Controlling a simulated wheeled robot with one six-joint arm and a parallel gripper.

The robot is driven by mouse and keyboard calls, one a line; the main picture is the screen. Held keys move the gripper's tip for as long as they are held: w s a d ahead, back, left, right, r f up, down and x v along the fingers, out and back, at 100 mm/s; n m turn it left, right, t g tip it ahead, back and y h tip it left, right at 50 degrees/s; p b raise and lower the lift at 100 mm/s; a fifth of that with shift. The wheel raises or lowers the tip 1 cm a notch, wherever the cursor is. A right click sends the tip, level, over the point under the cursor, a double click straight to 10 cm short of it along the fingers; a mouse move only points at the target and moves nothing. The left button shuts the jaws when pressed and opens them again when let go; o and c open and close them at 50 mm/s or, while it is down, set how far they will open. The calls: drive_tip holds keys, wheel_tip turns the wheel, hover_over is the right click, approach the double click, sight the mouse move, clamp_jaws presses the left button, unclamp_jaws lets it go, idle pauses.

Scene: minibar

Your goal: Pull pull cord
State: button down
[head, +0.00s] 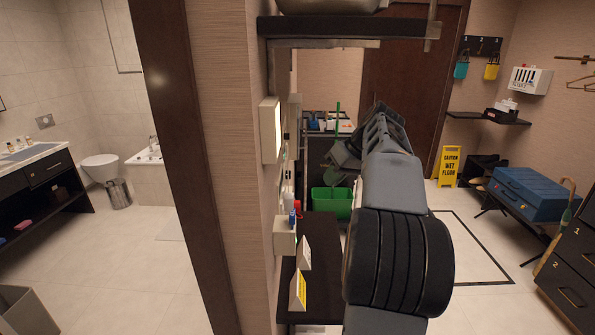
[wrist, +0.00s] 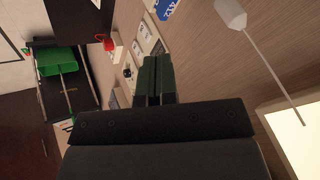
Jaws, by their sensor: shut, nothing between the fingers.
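The pull cord shows in the wrist view as a thin pale line (wrist: 270,70) with a white knob (wrist: 230,13) at its upper end in the picture. It runs along the wood-grained wall toward a lit panel. My gripper (wrist: 158,62) is shut and empty, its dark green fingers together to the left of the cord and apart from it. In the head view my gripper (head: 343,157) is beyond my arm, to the right of the wall; its fingertips are hard to make out. I cannot pick out the cord in the head view.
The lit panel (head: 270,130) is on the wall, with a shelf (head: 340,28) above. Wall switches (wrist: 147,38) and a red item (wrist: 105,42) show in the wrist view. A green bucket (head: 332,203) stands behind my gripper.

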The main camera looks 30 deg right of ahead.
wheel_tip(320, 180, up, 8)
drive_tip(key=n+y, duration=0.2)
drive_tip(key=n, duration=0.4)
drive_tip(key=n+y, duration=0.1)
drive_tip(key=n, duration=0.5)
hover_over(287, 194)
drive_tip(key=s+d, duration=0.2)
wheel_tip(287, 194, down, 4)
drive_tip(key=shift+w+f, duration=0.2)
drive_tip(key=shift+f, duration=0.85)
drive_tip(key=shift+w+f, duration=0.15)
drive_tip(key=shift+f, duration=0.9)
drive_tip(key=shift+f, duration=0.1)
wheel_tip(287, 194, down, 2)
drive_tip(key=shift+f+b, duration=0.1)
drive_tip(key=shift+b, duration=1.1)
